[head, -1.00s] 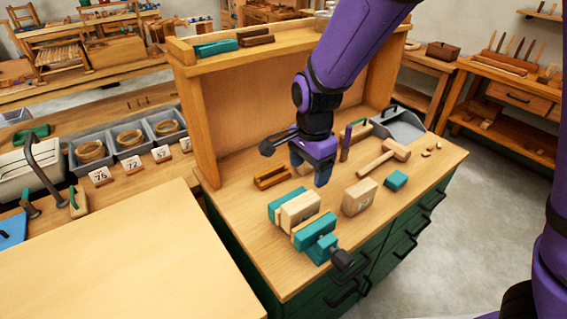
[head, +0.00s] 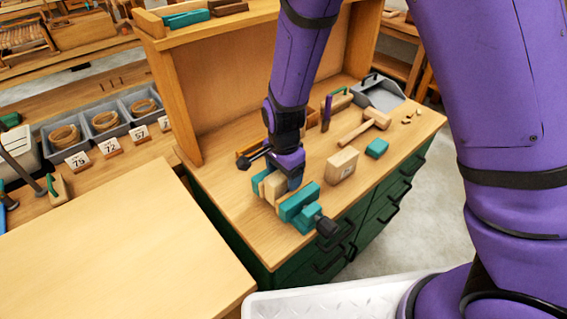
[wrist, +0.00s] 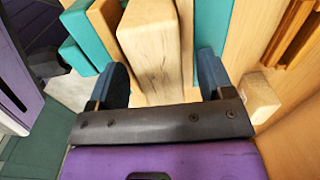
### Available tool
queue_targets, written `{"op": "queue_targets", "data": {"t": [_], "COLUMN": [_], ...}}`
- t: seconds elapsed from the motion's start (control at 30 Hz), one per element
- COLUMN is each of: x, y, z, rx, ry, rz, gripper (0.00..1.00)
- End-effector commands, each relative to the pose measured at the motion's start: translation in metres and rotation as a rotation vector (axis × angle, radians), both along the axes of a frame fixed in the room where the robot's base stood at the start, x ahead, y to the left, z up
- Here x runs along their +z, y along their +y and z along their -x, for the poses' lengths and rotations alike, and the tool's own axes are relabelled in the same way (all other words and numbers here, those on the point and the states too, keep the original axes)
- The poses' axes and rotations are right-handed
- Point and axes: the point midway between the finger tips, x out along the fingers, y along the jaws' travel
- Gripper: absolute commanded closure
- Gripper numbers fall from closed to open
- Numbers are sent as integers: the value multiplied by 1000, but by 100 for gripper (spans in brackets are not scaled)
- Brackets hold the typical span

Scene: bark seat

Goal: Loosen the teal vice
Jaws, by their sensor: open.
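The teal vice (head: 299,202) stands near the front edge of the workbench, with a pale wooden block (head: 272,190) between its jaws and a black screw handle (head: 326,227) at its front right. My gripper (head: 289,181) is low over the vice, pointing down, and partly hides the block and jaws. In the wrist view, my gripper (wrist: 162,80) is open, one dark finger on each side of the pale block (wrist: 150,45). Teal jaws (wrist: 87,35) show beyond it at left and right. I cannot tell whether the fingers touch the block.
A loose wooden block (head: 342,166) stands close right of the vice. Further right are a small teal block (head: 377,148) and a mallet (head: 365,128); a grey dustpan (head: 382,93) lies behind. The left bench top (head: 110,245) is largely bare.

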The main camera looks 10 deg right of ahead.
Motion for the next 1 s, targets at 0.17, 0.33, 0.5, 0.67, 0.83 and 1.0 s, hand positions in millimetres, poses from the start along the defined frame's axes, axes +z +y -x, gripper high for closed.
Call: {"op": "queue_targets", "data": {"t": [0.17,0.33,0.5,0.67,0.83,1.0], "x": [-4,-4,-4,-4,-3,-3], "y": [0,0,0,0,-1,-2], "z": [0,0,0,0,1,3], "rx": [-1,-1,0,0,0,0], "ry": [1,1,0,0,0,0], "rz": [1,1,0,0,0,0], "gripper": [26,26,62,85,86,86]}}
